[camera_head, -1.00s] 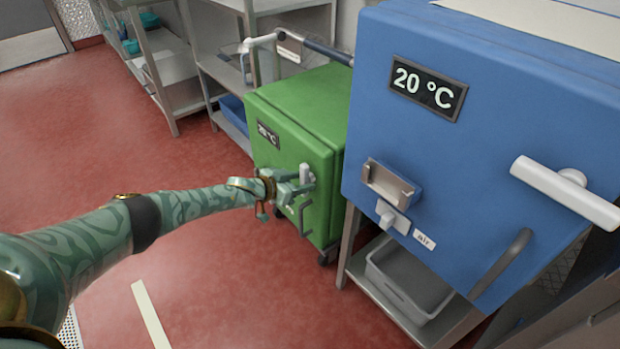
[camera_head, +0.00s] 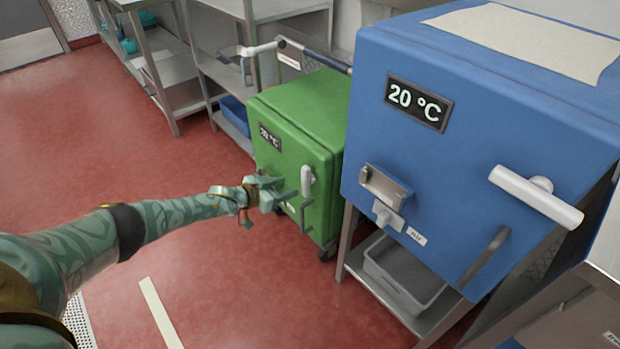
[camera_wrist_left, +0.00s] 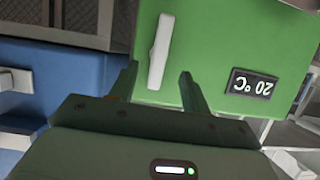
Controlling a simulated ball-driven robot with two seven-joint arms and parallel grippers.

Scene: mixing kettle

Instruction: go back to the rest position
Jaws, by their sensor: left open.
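My left gripper (camera_head: 284,188) is in front of the green box (camera_head: 318,110) in the head view, just left of the box's light grey lever (camera_head: 307,181). Its jaws are open and nothing is between them. The left wrist view shows the two fingers (camera_wrist_left: 157,85) apart, with the green box (camera_wrist_left: 222,45) beyond them and upside down. The pale lever (camera_wrist_left: 160,50) stands beyond the gap between the fingers, apart from them. My right gripper is in neither view.
A large blue box (camera_head: 480,130) reading 20 °C stands to the right on a metal stand, with a grey tray (camera_head: 400,275) below. Metal shelves (camera_head: 215,65) line the back. The red floor (camera_head: 90,130) at left is clear.

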